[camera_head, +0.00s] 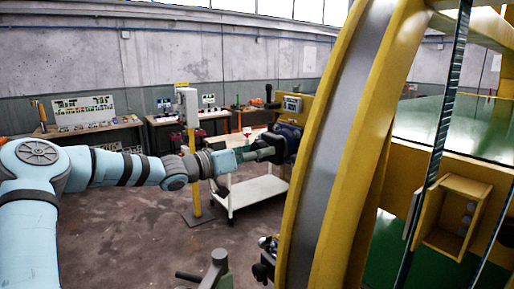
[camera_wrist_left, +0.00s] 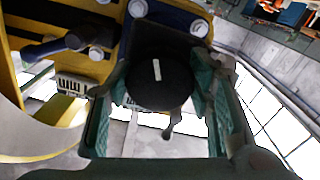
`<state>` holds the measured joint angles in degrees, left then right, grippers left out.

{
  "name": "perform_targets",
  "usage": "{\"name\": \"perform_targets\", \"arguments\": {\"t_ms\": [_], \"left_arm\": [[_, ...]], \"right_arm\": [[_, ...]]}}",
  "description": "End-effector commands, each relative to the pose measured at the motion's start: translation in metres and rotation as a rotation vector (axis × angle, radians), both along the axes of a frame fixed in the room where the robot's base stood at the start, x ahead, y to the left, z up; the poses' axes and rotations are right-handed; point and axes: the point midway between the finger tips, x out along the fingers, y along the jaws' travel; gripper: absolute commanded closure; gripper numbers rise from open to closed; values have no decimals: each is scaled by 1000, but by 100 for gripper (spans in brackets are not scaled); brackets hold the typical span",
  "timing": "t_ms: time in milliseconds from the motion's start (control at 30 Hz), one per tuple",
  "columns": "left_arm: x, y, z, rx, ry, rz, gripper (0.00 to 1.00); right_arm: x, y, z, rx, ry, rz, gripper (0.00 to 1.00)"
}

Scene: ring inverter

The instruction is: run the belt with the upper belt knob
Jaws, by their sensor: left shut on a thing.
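The upper belt knob (camera_wrist_left: 158,84) is round and black, with a white mark that stands nearly upright in the left wrist view. My left gripper (camera_head: 263,153) reaches it from the left in the head view, beside the yellow ring. Its green fingers lie on both sides of the knob in the left wrist view, shut on it. The dark blue housing (camera_head: 288,142) behind the knob is mounted at the ring's left edge. In the head view the gripper largely hides the knob.
The tall yellow ring (camera_head: 309,194) with a grey band (camera_head: 345,135) fills the middle. A white cart (camera_head: 250,191) and a yellow post (camera_head: 195,190) stand behind my left arm. A grey-green part with a dark bar (camera_head: 216,268) is at the bottom.

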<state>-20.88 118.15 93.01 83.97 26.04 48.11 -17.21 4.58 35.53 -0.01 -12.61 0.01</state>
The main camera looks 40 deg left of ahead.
Motion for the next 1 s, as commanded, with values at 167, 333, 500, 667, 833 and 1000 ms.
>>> {"name": "perform_targets", "arguments": {"t_ms": [167,333,500,667,833,1000], "left_arm": [[0,0,3,-141,41,1,81],[0,0,3,-256,74,0,81],[0,0,3,-333,96,0,81],[0,0,3,-376,109,0,81],[0,0,2,-394,114,0,81],[0,0,2,-395,115,0,81]], "right_arm": [[0,0,9,0,0,0,100],[0,0,14,0,0,0,100],[0,0,17,0,0,0,100],[0,0,18,0,0,0,100],[0,0,19,0,0,0,100],[0,0,19,0,0,0,100]]}}
